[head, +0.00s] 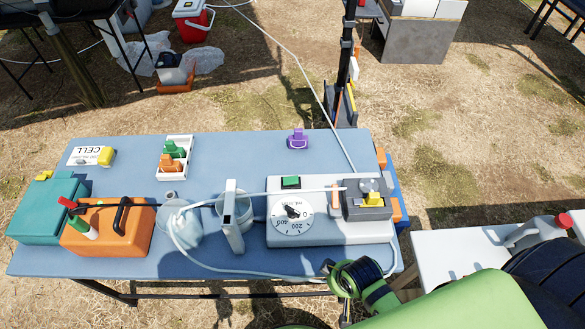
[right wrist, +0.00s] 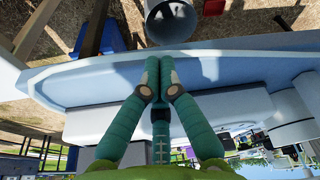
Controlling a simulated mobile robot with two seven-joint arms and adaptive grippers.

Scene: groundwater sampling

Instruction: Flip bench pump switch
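The bench pump (head: 330,232) is a pale grey box at the right of the blue table. It has a white dial (head: 291,222) and a grey pump head (head: 367,207) with a yellow part. A green rocker switch (head: 291,182) sits on its top, behind the dial. My left gripper is not in view.
An orange case (head: 105,238), a teal box (head: 45,212), a clear jug (head: 180,225) and an upright pale panel (head: 232,215) stand left of the pump. White tubing crosses the table and pump. A purple item (head: 298,139) lies behind. A white side table (head: 465,250) is at right.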

